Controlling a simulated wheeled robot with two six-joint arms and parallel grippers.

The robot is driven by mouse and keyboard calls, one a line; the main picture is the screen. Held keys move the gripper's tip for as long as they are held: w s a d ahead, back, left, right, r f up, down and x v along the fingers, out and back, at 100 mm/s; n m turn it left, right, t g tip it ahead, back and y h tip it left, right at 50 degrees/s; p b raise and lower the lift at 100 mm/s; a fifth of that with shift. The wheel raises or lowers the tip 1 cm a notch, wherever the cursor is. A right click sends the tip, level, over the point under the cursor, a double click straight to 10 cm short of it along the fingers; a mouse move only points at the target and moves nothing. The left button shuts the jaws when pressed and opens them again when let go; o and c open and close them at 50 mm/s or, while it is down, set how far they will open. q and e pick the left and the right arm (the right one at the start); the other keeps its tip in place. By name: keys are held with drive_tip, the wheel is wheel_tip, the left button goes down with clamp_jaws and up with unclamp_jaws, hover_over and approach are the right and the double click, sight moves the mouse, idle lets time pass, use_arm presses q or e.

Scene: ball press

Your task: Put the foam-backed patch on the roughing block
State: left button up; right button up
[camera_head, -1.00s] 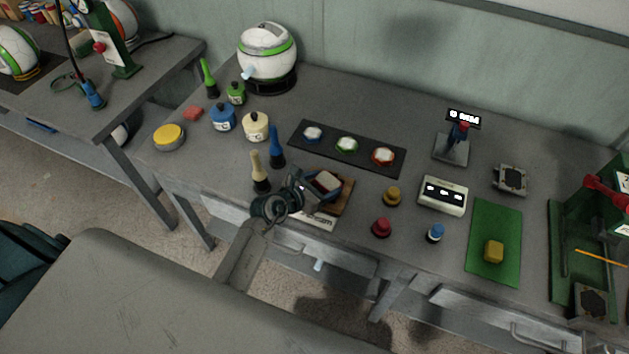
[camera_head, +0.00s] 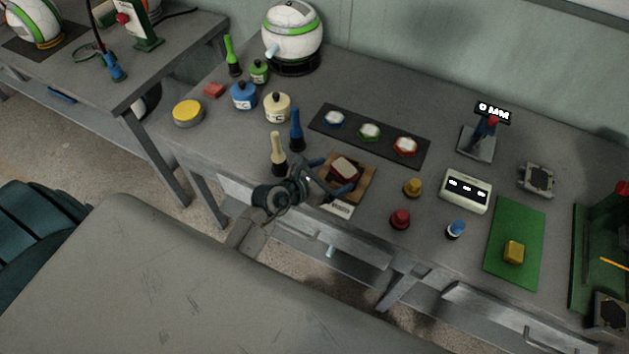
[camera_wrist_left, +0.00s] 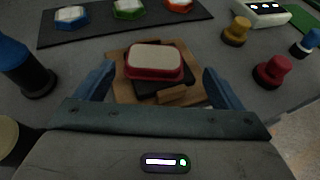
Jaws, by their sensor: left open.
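A red-rimmed piece with a pale top (camera_wrist_left: 154,60), which looks like the foam-backed patch, lies on a dark block (camera_wrist_left: 160,86) on a brown wooden board (camera_wrist_left: 118,78); it also shows in the head view (camera_head: 346,169). I cannot tell for sure which thing is the roughing block; the dark block under the piece may be it. My left gripper (camera_head: 328,177) is open at the near side of the board. In the left wrist view its blue fingers (camera_wrist_left: 158,76) stand apart on either side of the piece, not visibly touching it. My right gripper is out of view.
A black strip (camera_head: 352,137) with three rimmed hexagonal pieces lies behind. Cream (camera_head: 278,155) and blue (camera_head: 297,132) upright handles stand close left of the gripper. Yellow (camera_head: 413,187) and red (camera_head: 400,218) knobs stand right. A green mat (camera_head: 516,225) bears a yellow block (camera_head: 514,252).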

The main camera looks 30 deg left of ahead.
use_arm(q)
drive_tip(key=v, duration=0.6)
drive_tip(key=shift+s+a+b, duration=0.25)
drive_tip(key=shift+b, duration=0.15)
drive_tip(key=shift+s+a+r, duration=0.15)
drive_tip(key=shift+s+r, duration=0.25)
drive_tip(key=shift+s, duration=0.1)
